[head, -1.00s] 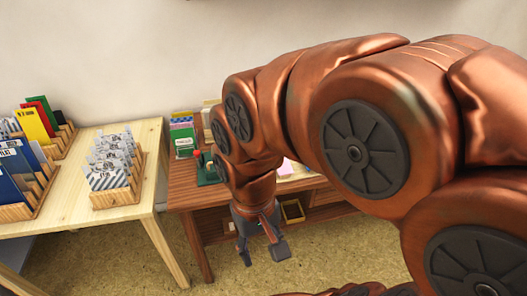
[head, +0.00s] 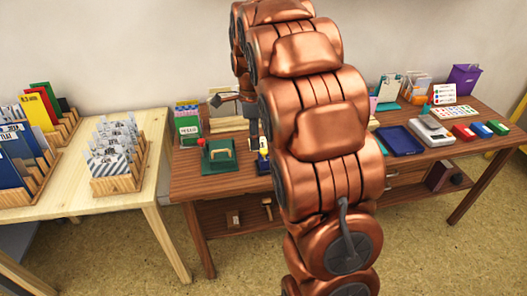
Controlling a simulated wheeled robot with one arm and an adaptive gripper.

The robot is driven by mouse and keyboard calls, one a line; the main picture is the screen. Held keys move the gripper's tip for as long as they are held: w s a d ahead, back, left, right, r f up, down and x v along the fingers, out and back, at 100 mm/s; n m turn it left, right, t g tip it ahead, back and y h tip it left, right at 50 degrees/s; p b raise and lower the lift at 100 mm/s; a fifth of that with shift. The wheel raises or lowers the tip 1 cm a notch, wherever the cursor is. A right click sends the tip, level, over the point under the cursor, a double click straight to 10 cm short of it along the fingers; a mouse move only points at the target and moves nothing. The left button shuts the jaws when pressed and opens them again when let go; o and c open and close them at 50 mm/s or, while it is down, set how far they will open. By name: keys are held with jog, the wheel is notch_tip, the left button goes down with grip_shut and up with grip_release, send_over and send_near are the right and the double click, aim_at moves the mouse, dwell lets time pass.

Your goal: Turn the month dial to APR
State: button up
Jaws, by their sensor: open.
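My gripper (head: 237,115) is open and empty, above the left part of the brown table. One dark finger points left and the other points down. Below it, a dark green base (head: 222,160) carries a wooden piece, with a red knob (head: 201,142) at its left corner. A small yellow, white and blue object (head: 262,164) stands to the right of the green base, partly hidden by my arm. I cannot make out a month dial or any month lettering.
My arm hides the middle of the brown table (head: 440,160). A blue tray (head: 400,141) and a white device (head: 432,132) stand right of it. A pale table (head: 80,206) with card holders is at left.

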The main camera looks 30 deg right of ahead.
aim_at(264, 151)
jog(key=w+d+f+m, duration=0.1)
jog(key=w+d+m, duration=0.1)
jog(key=w+d+f+m+b, duration=0.1)
jog(key=w+d+f+m, duration=0.1)
jog(key=d, duration=0.1)
jog(key=w+d+f+m, duration=0.2)
jog(key=w+m, duration=0.1)
jog(key=shift+d, duration=0.4)
jog(key=shift+f+p, duration=0.45)
jog(key=shift+f, duration=3.45)
jog(key=shift+c, duration=0.3)
grip_shut()
